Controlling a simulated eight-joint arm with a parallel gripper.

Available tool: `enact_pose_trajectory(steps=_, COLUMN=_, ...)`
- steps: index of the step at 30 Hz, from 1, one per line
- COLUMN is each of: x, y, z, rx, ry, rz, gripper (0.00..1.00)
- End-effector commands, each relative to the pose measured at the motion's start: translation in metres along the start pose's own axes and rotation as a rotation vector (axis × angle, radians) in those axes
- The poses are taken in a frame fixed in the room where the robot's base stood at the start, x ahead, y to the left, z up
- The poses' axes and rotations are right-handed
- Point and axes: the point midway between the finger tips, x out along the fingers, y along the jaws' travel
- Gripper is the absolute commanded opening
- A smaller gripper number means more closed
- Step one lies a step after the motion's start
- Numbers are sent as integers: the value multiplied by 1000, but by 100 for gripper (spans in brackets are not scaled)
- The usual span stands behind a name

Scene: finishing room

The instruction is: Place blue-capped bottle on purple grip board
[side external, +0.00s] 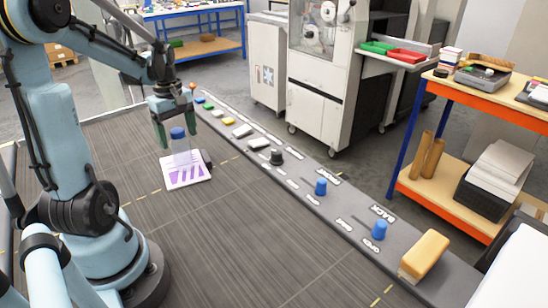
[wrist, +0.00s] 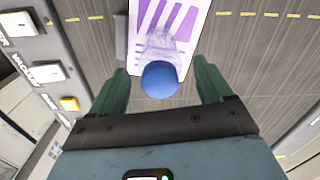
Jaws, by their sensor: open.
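The clear bottle with a blue cap (side external: 177,133) stands upright on the white board with purple stripes (side external: 198,181) in the side external view. In the wrist view the blue cap (wrist: 159,79) shows between the two green fingers, with the striped board (wrist: 196,8) beneath the bottle. My gripper (side external: 175,133) is open around the upper part of the bottle, with a gap on each side of the cap in the wrist view (wrist: 163,85). The side view does not clearly show whether a finger touches the bottle.
A grey control strip with white, green and yellow buttons and blue knobs (side external: 320,187) runs along the table edge. A small dark block (side external: 207,159) sits beside the board. A yellow-tan block (side external: 425,254) lies at the strip's near end. The dark tabletop (side external: 225,235) in front is clear.

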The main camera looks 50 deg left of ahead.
Motion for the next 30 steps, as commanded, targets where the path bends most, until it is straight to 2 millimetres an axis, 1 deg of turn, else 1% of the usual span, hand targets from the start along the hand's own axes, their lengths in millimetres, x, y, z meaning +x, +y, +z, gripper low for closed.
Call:
enact_pose_trajectory(steps=1, x=-9, y=0, z=0, rx=0, ry=0, rz=0, gripper=79)
enact_pose_trajectory(steps=6, x=-36, y=0, z=0, rx=0, ry=0, rz=0, gripper=79)
enact_pose_trajectory(steps=12, x=-62, y=0, z=0, rx=0, ry=0, rz=0, gripper=79)
enact_pose_trajectory(steps=17, x=-74, y=0, z=0, rx=0, ry=0, rz=0, gripper=79)
enact_pose_trajectory(steps=20, x=-76, y=2, z=6, rx=32, ry=7, rz=8, gripper=79)
enact_pose_trajectory(steps=23, x=-77, y=11, z=29, rx=162, ry=34, rz=43, gripper=79)
enact_pose_trajectory(steps=26, x=-76, y=22, z=70, rx=404, ry=89, rz=110, gripper=79)
enact_pose_trajectory(steps=27, x=-75, y=26, z=90, rx=523, ry=117, rz=145, gripper=79)
enact_pose_trajectory(steps=29, x=-73, y=30, z=120, rx=709, ry=161, rz=199, gripper=79)
enact_pose_trajectory(steps=30, x=-71, y=31, z=140, rx=830, ry=192, rz=236, gripper=79)
